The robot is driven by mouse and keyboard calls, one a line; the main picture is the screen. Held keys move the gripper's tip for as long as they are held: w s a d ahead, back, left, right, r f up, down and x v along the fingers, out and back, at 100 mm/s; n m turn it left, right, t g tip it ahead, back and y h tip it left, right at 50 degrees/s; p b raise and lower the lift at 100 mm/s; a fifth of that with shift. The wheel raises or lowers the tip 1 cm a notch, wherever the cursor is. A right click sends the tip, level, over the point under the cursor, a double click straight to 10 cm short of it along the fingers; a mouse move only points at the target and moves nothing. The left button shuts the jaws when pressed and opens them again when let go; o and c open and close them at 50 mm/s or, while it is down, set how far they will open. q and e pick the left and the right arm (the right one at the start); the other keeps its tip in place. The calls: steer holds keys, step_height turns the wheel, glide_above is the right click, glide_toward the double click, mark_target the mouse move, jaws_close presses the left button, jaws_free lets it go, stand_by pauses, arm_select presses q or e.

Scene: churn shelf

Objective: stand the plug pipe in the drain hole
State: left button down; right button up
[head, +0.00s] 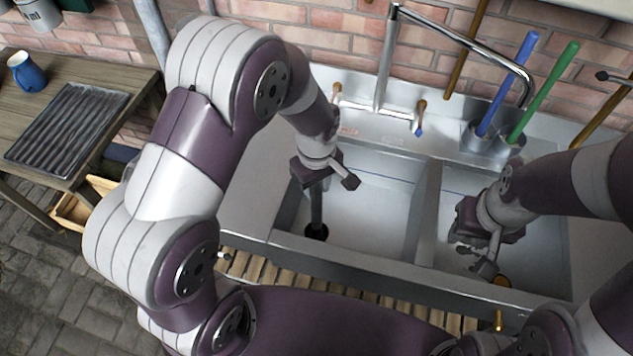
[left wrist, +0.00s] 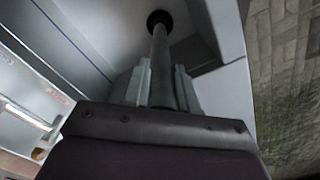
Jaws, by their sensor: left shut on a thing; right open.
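The plug pipe (head: 317,208) is a grey upright tube in the left sink basin. My left gripper (head: 324,178) is shut on its upper part, and the pipe also shows between the fingers in the left wrist view (left wrist: 161,60). A black round piece (head: 316,232) lies at the pipe's lower end on the basin floor, also in the left wrist view (left wrist: 159,18). I cannot tell whether it is the pipe's foot or the drain hole's rim, nor whether the pipe is seated. My right gripper (head: 478,255) is open and empty over the right basin.
A divider (head: 428,210) separates the two basins. The tap (head: 383,60) stands behind them. A blue rod (head: 508,85) and a green rod (head: 543,90) stand in holders at the back right. A wooden table (head: 60,75) stands at left.

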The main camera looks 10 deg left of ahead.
mark_target(317, 198)
arm_select(q)
steer(key=shift+f+b, duration=1.8)
steer(key=shift+f, duration=0.95)
stand_by(0.3)
steer(key=c, duration=0.8)
jaws_free()
